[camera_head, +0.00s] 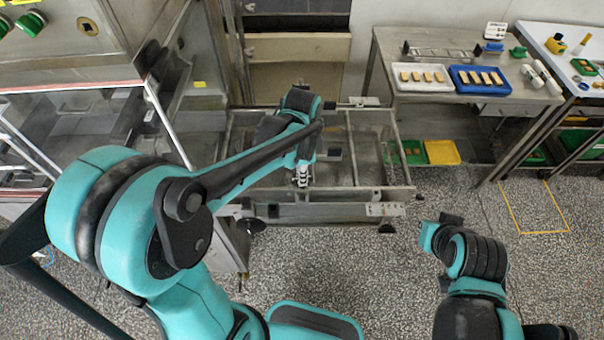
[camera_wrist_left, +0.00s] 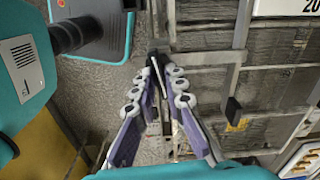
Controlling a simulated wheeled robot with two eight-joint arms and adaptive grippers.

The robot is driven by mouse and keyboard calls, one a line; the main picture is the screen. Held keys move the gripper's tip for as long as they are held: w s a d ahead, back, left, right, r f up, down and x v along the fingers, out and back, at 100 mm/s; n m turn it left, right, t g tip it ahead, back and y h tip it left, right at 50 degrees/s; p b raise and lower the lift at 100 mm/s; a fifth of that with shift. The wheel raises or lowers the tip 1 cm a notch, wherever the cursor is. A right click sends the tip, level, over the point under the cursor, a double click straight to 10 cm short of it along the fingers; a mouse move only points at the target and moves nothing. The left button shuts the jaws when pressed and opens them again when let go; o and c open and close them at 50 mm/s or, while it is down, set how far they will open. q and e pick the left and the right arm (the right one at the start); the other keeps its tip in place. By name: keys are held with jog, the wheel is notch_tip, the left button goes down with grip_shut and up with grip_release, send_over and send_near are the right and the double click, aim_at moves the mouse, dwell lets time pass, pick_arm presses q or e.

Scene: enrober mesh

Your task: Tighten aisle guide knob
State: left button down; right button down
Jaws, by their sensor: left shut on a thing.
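My left gripper (camera_head: 302,178) reaches down at the front side of the metal conveyor frame (camera_head: 350,190). In the left wrist view its two purple-and-white fingers (camera_wrist_left: 157,68) come together at their tips. They are shut on a small dark piece that looks like the aisle guide knob (camera_wrist_left: 158,46), beside a metal rail. The fingertips hide part of it, and I cannot tell how far it is turned. In the head view the knob is hidden by my gripper. My right arm is folded at the lower right, and its gripper does not show.
A steel table (camera_head: 385,50) at the back right holds a white tray (camera_head: 420,90) and a blue tray (camera_head: 482,90) of bars. A yellow bin (camera_head: 442,152) stands beneath. A steel machine (camera_head: 130,35) is at the left. The speckled floor (camera_head: 370,265) in front is clear.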

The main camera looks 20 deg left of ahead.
pick_arm(q)
jog(key=shift+m, duration=0.9)
jog(key=c, duration=1.6)
grip_release()
notch_tip(320, 180, up, 12)
